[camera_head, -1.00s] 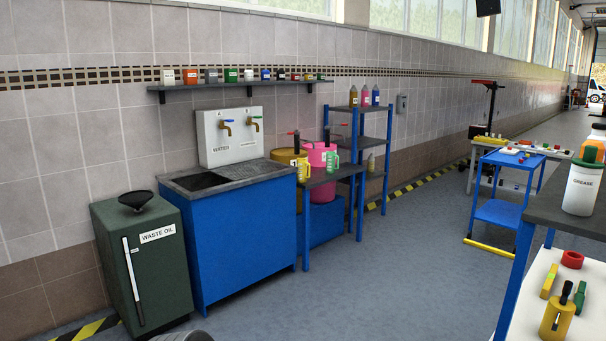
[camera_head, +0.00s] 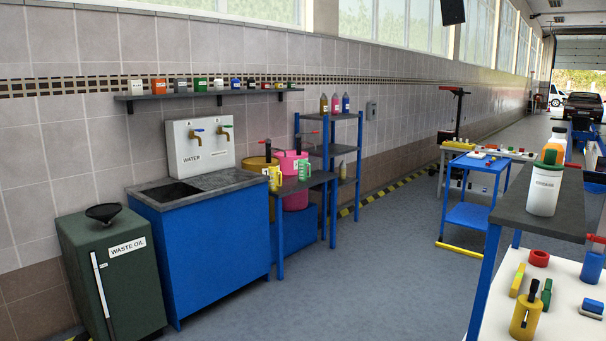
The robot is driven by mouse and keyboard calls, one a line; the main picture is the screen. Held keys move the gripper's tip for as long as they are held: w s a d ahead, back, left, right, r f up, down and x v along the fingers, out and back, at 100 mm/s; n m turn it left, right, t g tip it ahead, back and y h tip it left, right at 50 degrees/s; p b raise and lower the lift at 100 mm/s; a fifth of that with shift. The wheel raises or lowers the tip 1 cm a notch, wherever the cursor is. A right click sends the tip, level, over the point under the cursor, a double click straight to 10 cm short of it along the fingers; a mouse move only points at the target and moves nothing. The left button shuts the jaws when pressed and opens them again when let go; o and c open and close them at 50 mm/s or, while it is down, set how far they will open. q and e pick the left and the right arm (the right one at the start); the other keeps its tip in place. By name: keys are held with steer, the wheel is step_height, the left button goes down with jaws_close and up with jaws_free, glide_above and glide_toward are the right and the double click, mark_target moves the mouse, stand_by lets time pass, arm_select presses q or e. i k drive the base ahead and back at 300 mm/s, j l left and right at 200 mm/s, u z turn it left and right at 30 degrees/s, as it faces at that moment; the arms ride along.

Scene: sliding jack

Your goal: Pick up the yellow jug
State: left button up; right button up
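A small yellow jug (camera_head: 274,179) stands on the dark top of a blue-legged side table (camera_head: 310,184), just right of the sink unit. A green jug (camera_head: 305,171) stands beside it on the right. Behind them are a larger yellow drum (camera_head: 257,164) and a pink drum (camera_head: 289,160), each with a red-handled pump on top. The side table hides part of both drums. Neither of my grippers is in view.
A blue sink cabinet (camera_head: 215,254) and a green waste oil cabinet (camera_head: 133,290) line the left wall. A workbench (camera_head: 550,222) with a grease bottle (camera_head: 544,188) stands at right. The grey floor (camera_head: 365,275) between is clear.

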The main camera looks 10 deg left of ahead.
mark_target(274, 186)
steer(key=i+j+u, duration=0.3)
steer(key=i, duration=0.45)
steer(key=i+u, duration=0.3)
steer(key=i, duration=0.4)
steer(key=i+z, duration=0.3)
steer(key=i, duration=0.3)
steer(key=i+z, duration=0.35)
steer(key=i, duration=0.25)
steer(key=i+j+z, duration=0.3)
steer(key=i, duration=0.3)
steer(key=i+l, duration=0.1)
steer(key=i, duration=0.45)
steer(key=i+l, duration=0.1)
steer(key=i, duration=0.45)
steer(key=i+u, duration=0.1)
steer(key=i, duration=0.45)
steer(key=i+u, duration=0.35)
steer(key=i+l+u, duration=0.35)
steer(key=i, duration=0.15)
steer(key=i+l+u, duration=0.2)
steer(key=i+u, duration=0.15)
steer(key=i, duration=0.05)
